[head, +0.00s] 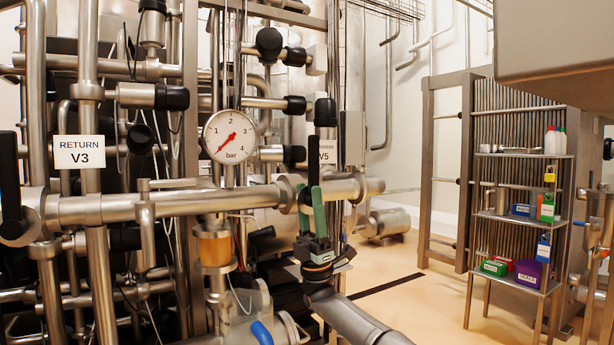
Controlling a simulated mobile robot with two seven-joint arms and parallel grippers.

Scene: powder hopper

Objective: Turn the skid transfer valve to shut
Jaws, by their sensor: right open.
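A valve with an upright black lever (313,160) sits at the right end of the horizontal steel pipe (235,198). A label reading V5 (326,157) is behind the lever, its upper line too small and partly covered to read. My right gripper (310,194) points upward from below, its green-padded fingers open at the lower part of the lever. I cannot tell whether the fingers touch the lever. The gripper hides part of the valve body. My left gripper is not in view.
Another black lever (10,185) stands upright at the left, near the RETURN V3 label (79,152). A pressure gauge (229,136) and dense pipework crowd the left and middle. A stocked shelf rack (517,218) stands at the right; the floor (420,300) before it is mostly clear.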

